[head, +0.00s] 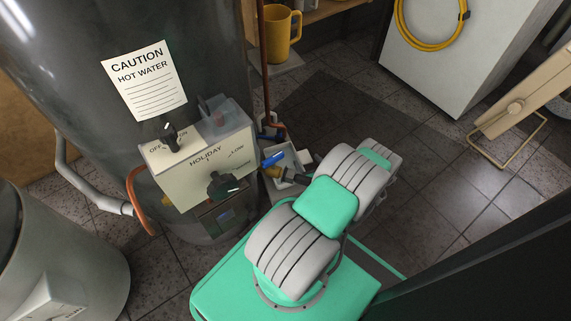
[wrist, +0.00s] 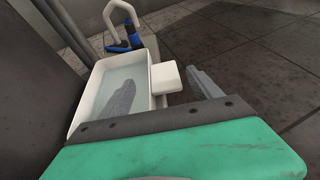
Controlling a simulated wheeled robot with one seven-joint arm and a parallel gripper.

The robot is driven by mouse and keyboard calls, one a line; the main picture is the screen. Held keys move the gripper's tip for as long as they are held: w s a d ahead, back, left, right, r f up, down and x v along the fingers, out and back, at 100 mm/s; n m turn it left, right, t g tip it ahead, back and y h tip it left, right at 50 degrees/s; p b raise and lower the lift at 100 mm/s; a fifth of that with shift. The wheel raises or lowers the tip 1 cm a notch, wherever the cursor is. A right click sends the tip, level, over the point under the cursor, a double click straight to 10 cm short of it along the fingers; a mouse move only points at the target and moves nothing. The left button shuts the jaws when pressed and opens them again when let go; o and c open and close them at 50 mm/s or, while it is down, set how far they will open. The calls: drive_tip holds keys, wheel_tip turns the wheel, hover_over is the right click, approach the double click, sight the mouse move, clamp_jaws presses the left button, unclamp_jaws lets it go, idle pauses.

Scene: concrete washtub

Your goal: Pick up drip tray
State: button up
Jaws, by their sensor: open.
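The drip tray (wrist: 82,107) is a white rectangular tray holding clear water, with a small white block-like tab on its right side. In the head view the tray (head: 291,162) sits low beside the heater, partly hidden by a valve and my arm. My gripper (wrist: 163,92) is open. In the wrist view one grey finger appears over or inside the tray and the other is to the right of the tab, so the tab lies between them. I cannot tell whether either finger touches the tray.
The tall grey water heater (head: 70,70) with its control box (head: 195,165) stands close on the left. A blue-handled valve (head: 273,159) and pipe are near the tray. A yellow mug (head: 281,35) stands behind. Tiled floor is open to the right.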

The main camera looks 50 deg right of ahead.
sight(304, 156)
drive_tip(key=b+x, duration=0.1)
drive_tip(key=x, duration=0.1)
drive_tip(key=b+x, duration=0.1)
drive_tip(key=x, duration=0.1)
drive_tip(key=shift+d+f, duration=0.25)
drive_tip(key=shift+f, duration=0.2)
drive_tip(key=shift+w+d, duration=0.1)
drive_tip(key=shift+w, duration=0.2)
drive_tip(key=shift+r, duration=0.1)
drive_tip(key=shift+c, duration=0.5)
clamp_jaws()
